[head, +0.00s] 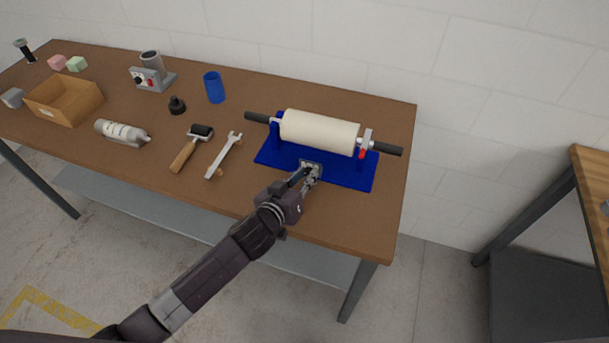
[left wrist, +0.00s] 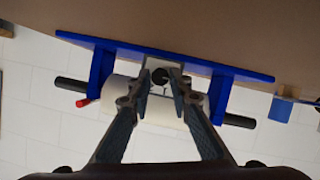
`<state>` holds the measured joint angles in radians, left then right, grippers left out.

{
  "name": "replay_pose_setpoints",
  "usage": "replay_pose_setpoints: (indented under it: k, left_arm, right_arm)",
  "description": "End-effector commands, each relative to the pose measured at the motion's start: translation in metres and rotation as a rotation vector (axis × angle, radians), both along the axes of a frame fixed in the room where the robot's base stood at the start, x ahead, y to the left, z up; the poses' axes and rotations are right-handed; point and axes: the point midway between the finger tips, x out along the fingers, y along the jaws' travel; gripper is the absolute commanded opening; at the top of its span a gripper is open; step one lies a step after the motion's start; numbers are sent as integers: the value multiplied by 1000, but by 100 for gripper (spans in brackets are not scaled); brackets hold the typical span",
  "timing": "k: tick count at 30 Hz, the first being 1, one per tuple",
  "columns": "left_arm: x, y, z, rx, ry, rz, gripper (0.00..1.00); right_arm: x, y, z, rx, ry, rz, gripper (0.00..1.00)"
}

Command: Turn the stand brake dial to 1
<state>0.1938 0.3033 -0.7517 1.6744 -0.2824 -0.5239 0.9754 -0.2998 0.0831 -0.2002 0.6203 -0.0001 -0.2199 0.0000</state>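The stand (head: 268,155) has a blue base and holds a cream roll (head: 320,131) on a dark shaft. Its brake dial (left wrist: 160,77) is a small dark knob on a grey plate at the base's front edge; the dial's markings and setting are too small to read. In the head view the dial is mostly hidden by my left gripper (head: 310,174), which reaches it from the front. In the left wrist view the two fingers (left wrist: 161,84) stand apart on either side of the knob, with a small gap showing. My right gripper is not in view.
Another table (head: 592,165) stands at the right.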

Motion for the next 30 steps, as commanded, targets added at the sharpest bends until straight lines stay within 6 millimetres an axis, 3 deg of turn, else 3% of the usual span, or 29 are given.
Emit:
replay_pose_setpoints:
  k: [4, 17, 30]
  left_arm:
    - [0, 0, 0, 0, 0, 0, 0]
    - [-1, -1, 0, 59, -18, 1, 0]
    - [-2, -5, -2, 389, -124, 2, 0]
  right_arm:
    - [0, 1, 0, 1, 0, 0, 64]
    - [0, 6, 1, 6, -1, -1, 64]
    - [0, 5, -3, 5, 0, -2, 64]
